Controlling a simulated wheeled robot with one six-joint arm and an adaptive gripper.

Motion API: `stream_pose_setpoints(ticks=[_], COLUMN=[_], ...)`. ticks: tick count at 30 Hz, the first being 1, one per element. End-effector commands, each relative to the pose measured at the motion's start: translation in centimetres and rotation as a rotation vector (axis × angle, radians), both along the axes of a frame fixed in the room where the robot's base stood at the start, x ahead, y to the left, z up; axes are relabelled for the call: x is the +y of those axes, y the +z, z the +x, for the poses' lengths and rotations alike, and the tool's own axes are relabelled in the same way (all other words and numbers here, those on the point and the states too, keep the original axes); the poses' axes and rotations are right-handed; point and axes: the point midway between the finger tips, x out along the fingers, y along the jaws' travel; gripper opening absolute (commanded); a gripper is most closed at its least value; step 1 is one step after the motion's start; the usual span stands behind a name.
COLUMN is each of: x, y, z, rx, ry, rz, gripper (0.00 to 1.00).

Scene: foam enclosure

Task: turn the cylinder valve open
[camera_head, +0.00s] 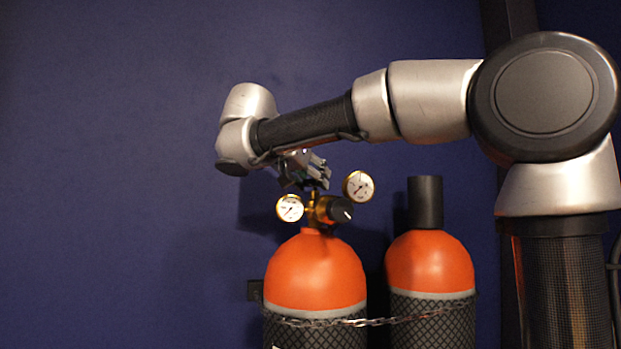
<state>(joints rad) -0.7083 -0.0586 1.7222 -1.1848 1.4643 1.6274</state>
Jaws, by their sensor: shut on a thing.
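A gas cylinder (315,272) with an orange top and a dark mesh sleeve stands upright at the lower middle. On its neck is a brass valve and regulator (318,212) with a black knob (341,211) facing right. Two round white gauges sit on it, one at the left (290,208) and one higher at the right (358,186). My gripper (314,182) points down at the top of the brass valve and is shut on it. The exact finger contact on the valve top is small and partly hidden by the gripper.
A second orange cylinder (430,262) with a black cap (425,203) stands close at the right. A chain (375,322) runs across both cylinders. A dark blue wall (120,150) is behind them, and the left side is clear.

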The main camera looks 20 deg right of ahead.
Motion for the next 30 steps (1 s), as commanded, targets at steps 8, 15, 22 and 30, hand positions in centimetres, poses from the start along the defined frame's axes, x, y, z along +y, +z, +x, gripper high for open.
stream_pose_setpoints(ticks=[8,15,22,30], x=[-0.2,-0.5,-0.9,-1.2], y=[0.0,0.1,0.1,0.1], z=[-0.2,-0.4,-0.6,-0.7], rx=[-0.001,-0.003,-0.003,-0.004], ry=[0.052,0.202,0.385,0.560], rz=[0.002,0.002,0.001,0.001], gripper=[0.24,0.24,0.24,0.24])
